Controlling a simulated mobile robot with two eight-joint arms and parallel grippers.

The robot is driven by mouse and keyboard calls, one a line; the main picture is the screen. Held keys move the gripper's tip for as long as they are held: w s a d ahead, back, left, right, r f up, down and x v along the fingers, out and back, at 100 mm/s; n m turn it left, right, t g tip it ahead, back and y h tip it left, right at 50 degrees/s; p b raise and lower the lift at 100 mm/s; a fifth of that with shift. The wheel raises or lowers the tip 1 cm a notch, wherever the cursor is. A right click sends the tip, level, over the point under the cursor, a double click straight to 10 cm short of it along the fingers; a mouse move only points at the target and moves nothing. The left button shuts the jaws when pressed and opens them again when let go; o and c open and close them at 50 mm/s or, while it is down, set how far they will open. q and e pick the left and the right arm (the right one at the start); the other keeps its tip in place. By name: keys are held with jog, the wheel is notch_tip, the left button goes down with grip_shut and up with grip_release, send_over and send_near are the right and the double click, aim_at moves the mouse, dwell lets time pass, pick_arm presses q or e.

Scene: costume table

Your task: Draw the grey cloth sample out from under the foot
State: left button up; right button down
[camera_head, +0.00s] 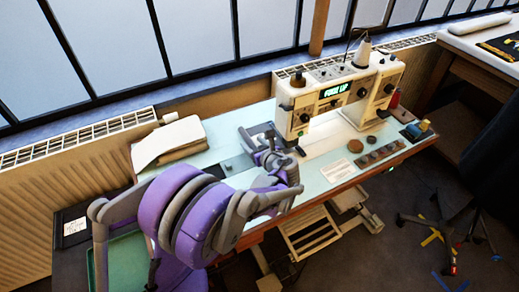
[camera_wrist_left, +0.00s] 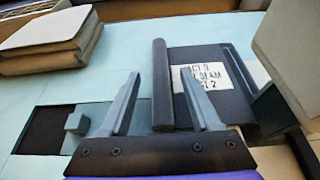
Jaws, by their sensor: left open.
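The grey cloth sample (camera_wrist_left: 237,108) lies flat in the left wrist view. It has a thick ridge along its left edge and a white label (camera_wrist_left: 208,76) with partly covered lettering. In the head view the sample (camera_head: 262,128) is a dark patch left of the sewing machine (camera_head: 326,98), whose display reads FOOT UP. My left gripper (camera_wrist_left: 160,72) is open, one finger left of the ridge and the other over the sample near the label. In the head view this gripper (camera_head: 258,138) is low beside the machine. The presser foot cannot be made out clearly. My right gripper is out of view.
A folded cloth stack (camera_head: 168,141) lies on the left of the table (camera_head: 222,128). A pale machine part (camera_wrist_left: 290,50) stands close on the right in the wrist view.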

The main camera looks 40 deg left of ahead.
pick_arm(q)
jog(key=shift+x, duration=1.1)
grip_shut()
